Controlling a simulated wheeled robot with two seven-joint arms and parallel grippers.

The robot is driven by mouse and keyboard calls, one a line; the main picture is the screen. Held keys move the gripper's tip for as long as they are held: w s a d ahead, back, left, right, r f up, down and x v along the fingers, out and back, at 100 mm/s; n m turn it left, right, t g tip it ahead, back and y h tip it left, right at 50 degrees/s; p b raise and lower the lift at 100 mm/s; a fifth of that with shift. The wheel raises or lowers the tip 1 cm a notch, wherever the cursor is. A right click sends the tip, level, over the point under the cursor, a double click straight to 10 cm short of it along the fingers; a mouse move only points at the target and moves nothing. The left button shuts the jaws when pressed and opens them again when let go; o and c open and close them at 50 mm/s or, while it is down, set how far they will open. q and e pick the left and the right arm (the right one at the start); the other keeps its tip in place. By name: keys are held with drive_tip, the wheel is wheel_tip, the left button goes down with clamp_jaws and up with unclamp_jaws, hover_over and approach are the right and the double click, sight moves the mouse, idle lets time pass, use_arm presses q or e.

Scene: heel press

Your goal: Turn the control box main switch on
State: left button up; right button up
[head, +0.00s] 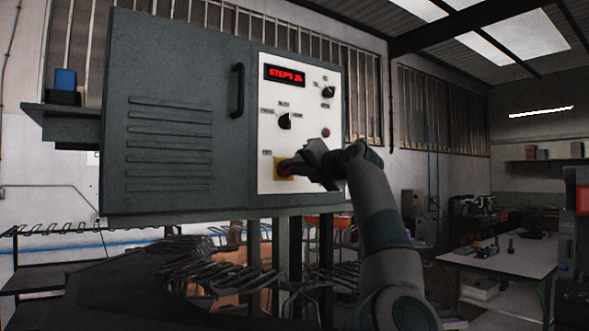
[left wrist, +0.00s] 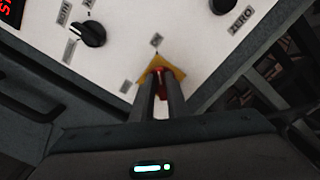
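The grey control box (head: 160,150) has a white panel (head: 300,85) on its right part. The main switch is a red knob on a yellow plate (head: 279,179) at the panel's lower left, partly hidden by my gripper. My left gripper (head: 298,167) reaches it from the right. In the left wrist view my two fingers (left wrist: 161,88) lie close on either side of the red main switch (left wrist: 160,73) and appear to grip it. The yellow plate (left wrist: 177,68) shows behind the fingertips. The switch's on or off position cannot be told. My right gripper is not in view.
The panel has a lit red display (head: 285,74), a black selector knob (head: 284,121), another black knob (head: 328,92) and a red button (head: 326,132). The box door has a black handle (head: 237,90). A rack of metal hangers stands below. A work table (head: 500,258) stands at right.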

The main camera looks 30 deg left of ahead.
use_arm(q)
drive_tip(key=shift+o, duration=1.1)
drive_tip(key=shift+r, duration=0.1)
use_arm(e)
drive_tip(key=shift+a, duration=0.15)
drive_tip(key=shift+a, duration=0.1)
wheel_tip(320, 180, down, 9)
drive_tip(key=b, duration=0.9)
use_arm(q)
drive_tip(key=v, duration=1.7)
drive_tip(key=shift+d+b, duration=0.2)
drive_tip(key=shift+b, duration=0.15)
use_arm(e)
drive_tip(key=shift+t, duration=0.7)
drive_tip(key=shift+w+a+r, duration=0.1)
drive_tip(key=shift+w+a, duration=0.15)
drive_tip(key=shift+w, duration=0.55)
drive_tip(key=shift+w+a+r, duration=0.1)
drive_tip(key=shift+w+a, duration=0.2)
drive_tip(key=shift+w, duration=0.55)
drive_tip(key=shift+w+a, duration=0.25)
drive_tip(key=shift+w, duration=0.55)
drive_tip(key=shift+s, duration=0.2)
